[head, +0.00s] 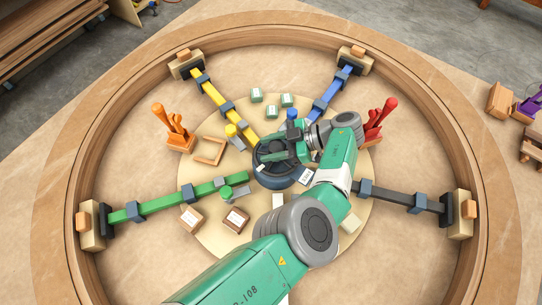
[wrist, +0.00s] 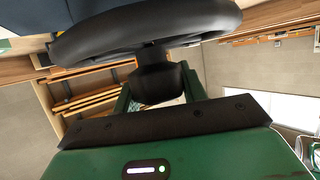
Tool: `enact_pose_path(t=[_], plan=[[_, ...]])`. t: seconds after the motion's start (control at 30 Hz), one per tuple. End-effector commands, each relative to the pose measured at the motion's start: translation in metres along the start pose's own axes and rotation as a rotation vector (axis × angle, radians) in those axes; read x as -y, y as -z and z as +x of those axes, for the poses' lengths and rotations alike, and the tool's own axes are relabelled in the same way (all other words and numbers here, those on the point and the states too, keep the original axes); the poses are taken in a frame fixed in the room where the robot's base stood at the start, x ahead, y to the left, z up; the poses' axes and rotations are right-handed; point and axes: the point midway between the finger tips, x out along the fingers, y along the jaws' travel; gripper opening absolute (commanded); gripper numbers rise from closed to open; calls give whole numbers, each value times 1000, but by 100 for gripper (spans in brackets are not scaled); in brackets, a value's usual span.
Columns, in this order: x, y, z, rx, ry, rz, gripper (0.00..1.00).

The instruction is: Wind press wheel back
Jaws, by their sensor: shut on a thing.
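The press wheel is a dark round wheel (head: 262,158) at the centre of the ring in the head view. My gripper (head: 284,155) reaches over it from the right and covers part of it. In the wrist view the black wheel rim (wrist: 150,30) spans the top. A black block-like part below the rim sits between the green fingers of my gripper (wrist: 160,90), which are shut on it. The contact itself is partly hidden by the dark plate in front.
Coloured press arms surround the centre: yellow (head: 213,95), blue (head: 328,96), green (head: 160,205) and dark grey (head: 400,198). Orange (head: 174,128) and red (head: 380,118) clamps stand inside the wooden ring (head: 110,105). Small green-topped blocks (head: 271,111) lie behind the wheel.

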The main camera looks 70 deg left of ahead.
Motion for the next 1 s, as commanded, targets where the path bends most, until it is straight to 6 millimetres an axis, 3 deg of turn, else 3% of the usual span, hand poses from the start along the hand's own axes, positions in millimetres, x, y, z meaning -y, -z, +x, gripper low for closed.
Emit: enact_pose_path(t=[0.03, 0.5, 1.0], plan=[[0, -15, 5, 7, 35, -15, 19], [3, -7, 2, 12, 281, -125, 19], [6, -1, 0, 2, 329, -134, 19]])
